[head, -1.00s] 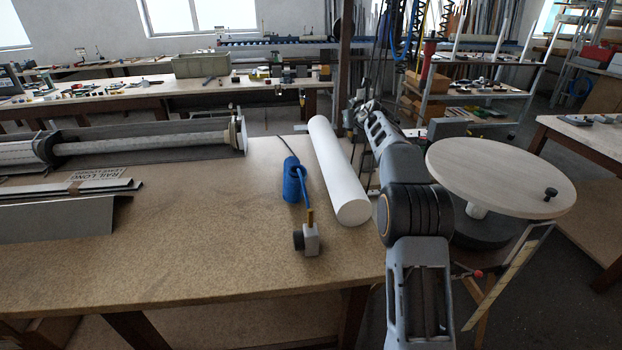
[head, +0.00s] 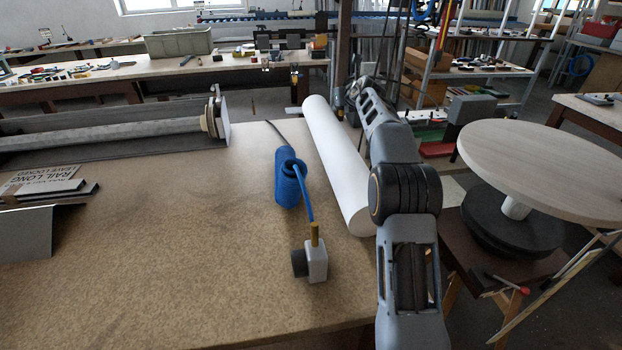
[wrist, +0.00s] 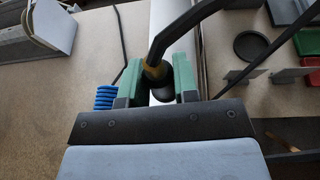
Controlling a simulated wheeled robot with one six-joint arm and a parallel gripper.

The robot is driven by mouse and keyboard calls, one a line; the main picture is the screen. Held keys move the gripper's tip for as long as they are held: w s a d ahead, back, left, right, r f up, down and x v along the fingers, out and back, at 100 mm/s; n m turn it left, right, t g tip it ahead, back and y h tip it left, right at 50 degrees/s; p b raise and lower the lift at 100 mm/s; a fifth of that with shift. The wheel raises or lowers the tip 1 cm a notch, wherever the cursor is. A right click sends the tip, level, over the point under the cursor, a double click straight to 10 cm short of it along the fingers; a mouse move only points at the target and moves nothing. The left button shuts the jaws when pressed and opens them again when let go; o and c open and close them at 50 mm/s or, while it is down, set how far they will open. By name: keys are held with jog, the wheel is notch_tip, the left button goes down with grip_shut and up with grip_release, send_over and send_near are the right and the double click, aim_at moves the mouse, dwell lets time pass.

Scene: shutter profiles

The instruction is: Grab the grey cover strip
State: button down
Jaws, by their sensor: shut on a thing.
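In the head view, a wide bent grey sheet (head: 24,236) lies at the left edge of the bench, partly cut off. Narrow grey strips (head: 60,192) lie just behind it by a printed card. I cannot tell which of these is the cover strip. My gripper (wrist: 156,78) has green fingers shut on a dark bent rod (wrist: 180,28) with a brownish collar and dark rounded end. In the head view, my arm hides most of the gripper.
A white roll (head: 338,165) lies on the bench near my arm. A blue coil (head: 288,180) and a small block with a brass stem (head: 316,260) stand left of it. A round wooden turntable (head: 550,165) is at right. The bench middle is clear.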

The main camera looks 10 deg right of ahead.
jog(key=shift+s+a+f+b, duration=0.1)
jog(key=shift+a+f+b, duration=0.1)
jog(key=shift+f+b, duration=0.2)
jog(key=s+a+f+b, duration=0.7)
jog(key=s+f+b, duration=0.4)
jog(key=f+b, duration=0.1)
jog(key=shift+a+f+b, duration=0.3)
jog(key=shift+b, duration=0.1)
jog(key=shift+f, duration=0.1)
